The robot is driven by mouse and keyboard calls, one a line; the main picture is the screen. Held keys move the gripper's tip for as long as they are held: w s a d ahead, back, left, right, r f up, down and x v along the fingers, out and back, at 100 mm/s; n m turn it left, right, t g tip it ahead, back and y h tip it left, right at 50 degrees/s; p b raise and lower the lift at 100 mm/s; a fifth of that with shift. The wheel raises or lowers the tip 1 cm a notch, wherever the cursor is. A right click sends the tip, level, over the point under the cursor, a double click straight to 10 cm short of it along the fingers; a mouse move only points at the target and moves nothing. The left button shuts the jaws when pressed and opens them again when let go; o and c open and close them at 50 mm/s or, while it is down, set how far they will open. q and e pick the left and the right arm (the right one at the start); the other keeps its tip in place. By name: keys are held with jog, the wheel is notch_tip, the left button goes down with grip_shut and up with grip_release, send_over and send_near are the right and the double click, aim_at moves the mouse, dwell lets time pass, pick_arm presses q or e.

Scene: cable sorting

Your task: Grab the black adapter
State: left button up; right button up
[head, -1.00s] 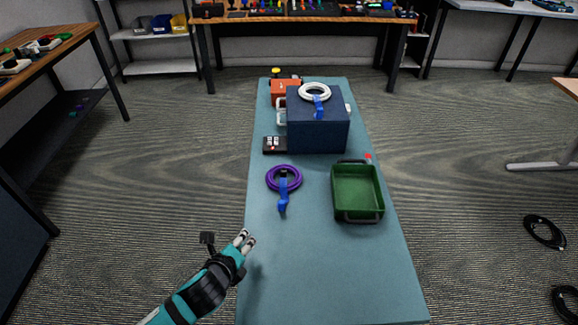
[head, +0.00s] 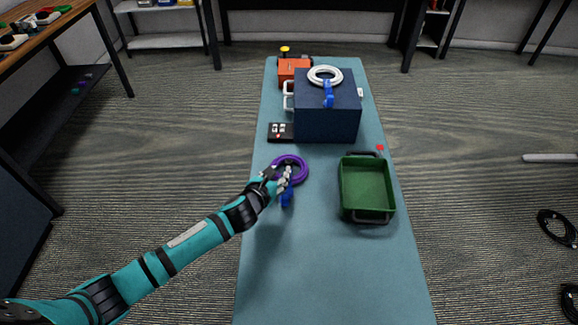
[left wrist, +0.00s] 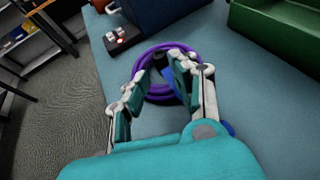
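A black box with pale buttons and a red light, which may be the black adapter (head: 280,132), lies at the table's left edge beside the dark blue box. It also shows in the left wrist view (left wrist: 124,41). My left gripper (head: 284,174) is over the purple cable coil (head: 303,164), on the near side of the black box and apart from it. In the left wrist view its fingers are spread with a gap, and the purple coil (left wrist: 178,47) shows beyond and between them. The gripper hides part of the coil and its blue strap (head: 287,196). My right gripper is not in view.
A dark blue box (head: 325,115) with a white coil (head: 313,75) on top stands behind. A green tray (head: 346,190) with handles stands to the right. An orange box (head: 290,72) is at the far end. The table's near part (head: 330,270) is clear.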

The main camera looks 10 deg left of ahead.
aim_at(288, 163)
pick_arm(q)
jog(key=shift+x, duration=0.9)
jog(key=x, duration=0.3)
jog(key=shift+w, duration=0.35)
jog(key=shift+w+d+f, duration=0.15)
jog(key=shift+w+f, duration=0.05)
jog(key=shift+w, duration=0.3)
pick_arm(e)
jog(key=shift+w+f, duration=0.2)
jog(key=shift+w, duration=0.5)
pick_arm(q)
grip_shut()
